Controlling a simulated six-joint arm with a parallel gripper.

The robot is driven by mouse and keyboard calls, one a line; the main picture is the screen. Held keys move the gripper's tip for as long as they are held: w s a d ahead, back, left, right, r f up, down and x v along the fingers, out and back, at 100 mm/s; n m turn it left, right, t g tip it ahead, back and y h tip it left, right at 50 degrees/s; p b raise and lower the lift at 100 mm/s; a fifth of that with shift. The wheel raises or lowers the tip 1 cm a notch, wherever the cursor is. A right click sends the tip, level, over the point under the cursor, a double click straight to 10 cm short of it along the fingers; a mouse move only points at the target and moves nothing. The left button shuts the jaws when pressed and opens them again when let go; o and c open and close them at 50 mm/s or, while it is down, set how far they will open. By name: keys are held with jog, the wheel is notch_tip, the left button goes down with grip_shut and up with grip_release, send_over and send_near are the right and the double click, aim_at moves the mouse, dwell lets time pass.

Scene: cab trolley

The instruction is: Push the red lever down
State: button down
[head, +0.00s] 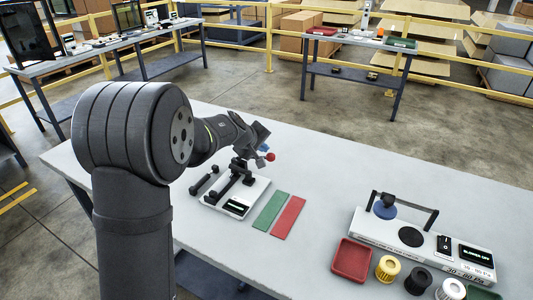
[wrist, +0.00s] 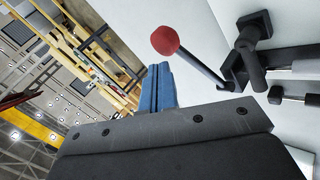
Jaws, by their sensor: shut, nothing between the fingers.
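The red lever shows as a red ball knob (head: 270,157) on a thin dark rod, in the head view just right of the black mount on a white base (head: 212,203). In the wrist view the red knob (wrist: 165,40) is at the top centre, and its rod runs down right to the black bracket (wrist: 250,52). My gripper (head: 263,148) is shut and empty, close above the knob in the head view. Its blue fingertips (wrist: 158,88) lie together beside the knob in the wrist view. A gap shows between them there; depth is hard to tell.
A green strip (head: 270,211) and a red strip (head: 288,217) lie right of the base. Farther right are a white station (head: 420,245) with a blue knob, a red tray (head: 351,260) and several small round parts. The table between is clear.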

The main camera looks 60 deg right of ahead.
aim_at(267, 158)
jog(key=shift+s+f, duration=0.3)
jog(key=shift+f, duration=0.4)
jog(key=shift+s+f, duration=0.25)
jog(key=shift+f, duration=0.45)
jog(key=shift+s+f, duration=0.3)
jog(key=shift+f, duration=0.4)
dwell(2.0)
jog(key=shift+r, duration=0.1)
jog(key=shift+w+r, duration=0.35)
jog(key=shift+r, duration=0.55)
jog(key=shift+w+r, duration=0.3)
jog(key=shift+r, duration=0.55)
jog(key=shift+w+r, duration=0.35)
jog(key=shift+r, duration=0.55)
jog(key=shift+r, duration=0.1)
jog(key=shift+w+r, duration=0.3)
jog(key=shift+r, duration=0.45)
jog(key=shift+w+r, duration=0.25)
jog(key=shift+r, duration=0.5)
jog(key=shift+w+r, duration=0.3)
jog(key=shift+r, duration=0.45)
jog(key=shift+f, duration=0.1)
jog(key=shift+w+r, duration=0.3)
jog(key=shift+r, duration=0.55)
jog(key=shift+w+r, duration=0.3)
jog(key=shift+r, duration=0.55)
